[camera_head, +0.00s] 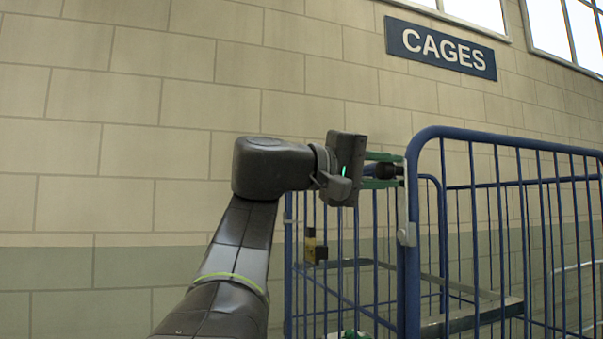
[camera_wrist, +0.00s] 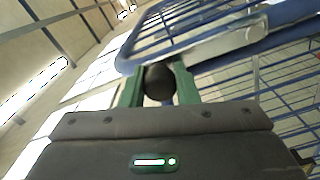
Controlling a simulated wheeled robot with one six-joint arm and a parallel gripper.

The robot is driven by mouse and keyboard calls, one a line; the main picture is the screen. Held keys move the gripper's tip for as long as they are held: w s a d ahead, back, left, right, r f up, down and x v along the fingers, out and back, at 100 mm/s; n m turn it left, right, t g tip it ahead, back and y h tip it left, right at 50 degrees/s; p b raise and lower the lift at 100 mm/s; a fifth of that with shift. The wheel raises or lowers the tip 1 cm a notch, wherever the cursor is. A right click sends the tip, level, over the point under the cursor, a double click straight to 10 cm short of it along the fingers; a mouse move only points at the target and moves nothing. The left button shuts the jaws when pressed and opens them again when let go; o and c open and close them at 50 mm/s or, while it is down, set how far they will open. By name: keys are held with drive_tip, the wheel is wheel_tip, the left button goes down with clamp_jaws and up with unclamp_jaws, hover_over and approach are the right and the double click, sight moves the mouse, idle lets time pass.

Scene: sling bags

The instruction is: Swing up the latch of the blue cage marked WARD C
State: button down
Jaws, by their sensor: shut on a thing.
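The blue cage (camera_head: 412,280) stands at the right in the head view, and its blue bars also fill the upper right of the wrist view (camera_wrist: 215,28). No WARD C marking is readable. A pale latch bar (camera_head: 402,200) runs about upright along the near corner post, above a grey pivot plate (camera_head: 406,235). My gripper (camera_head: 384,171) is level with the upper end of this bar, beside the post. Its green fingers are shut on the dark round latch knob (camera_wrist: 158,82), which sits between them in the wrist view. The fingers partly hide the knob.
A beige block wall (camera_head: 130,100) with a dark CAGES sign (camera_head: 441,49) stands behind. A small yellow and black piece (camera_head: 316,247) hangs on the cage's left bars. The space left of the cage is free except for my arm.

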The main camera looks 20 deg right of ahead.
drive_tip(key=c, duration=1.1)
unclamp_jaws()
drive_tip(key=shift+s, duration=0.1)
drive_tip(key=shift+a, duration=0.1)
drive_tip(key=shift+a, duration=0.6)
drive_tip(key=s+a, duration=0.1)
drive_tip(key=a, duration=1.1)
drive_tip(key=shift+a+b, duration=0.2)
drive_tip(key=shift+b, duration=0.2)
drive_tip(key=shift+w+d+p, duration=0.15)
drive_tip(key=shift+d, duration=2.15)
drive_tip(key=shift+w+d+p, duration=0.1)
drive_tip(key=shift+w+d, duration=0.1)
drive_tip(key=shift+d, duration=2.05)
drive_tip(key=shift+w+d+p, duration=0.15)
drive_tip(key=shift+d, duration=2.15)
